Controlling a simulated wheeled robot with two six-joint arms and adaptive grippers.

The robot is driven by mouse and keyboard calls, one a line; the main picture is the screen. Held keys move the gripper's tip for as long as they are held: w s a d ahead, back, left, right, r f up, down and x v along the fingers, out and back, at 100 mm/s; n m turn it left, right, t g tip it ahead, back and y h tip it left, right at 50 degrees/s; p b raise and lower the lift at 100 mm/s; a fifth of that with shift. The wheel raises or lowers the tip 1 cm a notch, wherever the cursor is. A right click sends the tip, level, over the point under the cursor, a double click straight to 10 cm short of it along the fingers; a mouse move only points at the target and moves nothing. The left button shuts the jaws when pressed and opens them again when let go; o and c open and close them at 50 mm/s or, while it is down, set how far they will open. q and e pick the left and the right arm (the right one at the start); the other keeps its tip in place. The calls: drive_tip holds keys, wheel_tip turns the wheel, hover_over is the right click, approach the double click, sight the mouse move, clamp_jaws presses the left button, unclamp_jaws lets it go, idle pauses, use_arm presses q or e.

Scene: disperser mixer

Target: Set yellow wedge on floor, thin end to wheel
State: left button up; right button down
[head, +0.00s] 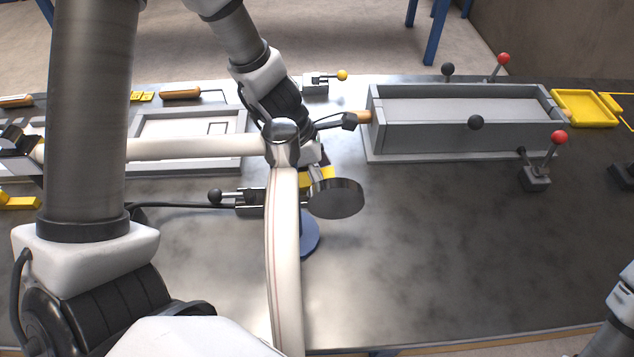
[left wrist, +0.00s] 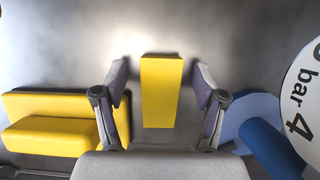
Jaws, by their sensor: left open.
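In the left wrist view a yellow block (left wrist: 161,90) lies between the two fingers of my left gripper (left wrist: 160,85), which is open. Gaps show on both sides of the block. I cannot tell its taper from here. A second, stepped yellow piece (left wrist: 50,122) lies to the left of the gripper. In the head view my left gripper (head: 316,168) is low over the bench by a dark round disc (head: 336,198), and patches of yellow show there, mostly hidden. No wheel is recognisable. Only a part of my right arm shows at the lower right; its gripper is out of view.
A gauge face (left wrist: 304,95) and blue part (left wrist: 265,140) are close right of the left gripper. On the metal bench (head: 440,250) stand a grey trough (head: 460,140), red-knobbed lever (head: 540,165) and yellow tray (head: 583,108). Floor (head: 350,40) shows behind. The bench's front right is clear.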

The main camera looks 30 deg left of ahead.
use_arm(q)
drive_tip(key=shift+s+r, duration=0.1)
drive_tip(key=shift+r, duration=0.05)
drive_tip(key=c, duration=1.3)
